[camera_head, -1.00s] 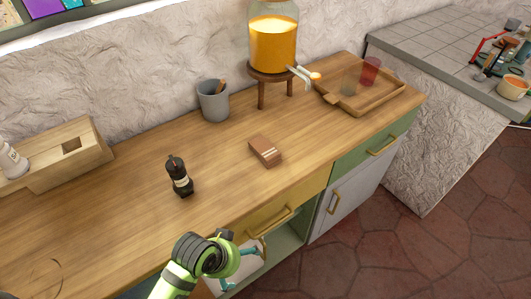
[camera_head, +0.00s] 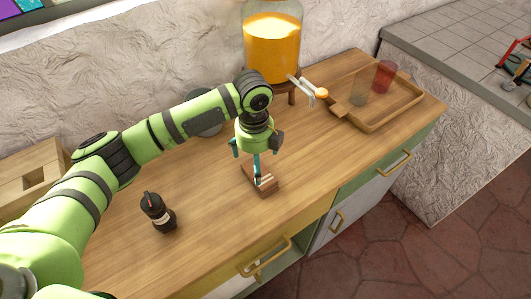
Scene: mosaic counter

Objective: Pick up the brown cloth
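The brown cloth (camera_head: 266,190) is a small folded block with pale stripes, lying on the wooden counter near its front edge. My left gripper (camera_head: 257,178) points down at it from above, on the arm that comes in from the left. A teal finger reaches down at the cloth and covers part of it. My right gripper is not in view.
A black pepper mill (camera_head: 158,213) stands left of the cloth, in front of my arm. A drink dispenser (camera_head: 271,45) stands behind, and a wooden tray (camera_head: 384,122) with cups is at the right. My arm partly hides a grey cup (camera_head: 207,126). The counter's front middle is clear.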

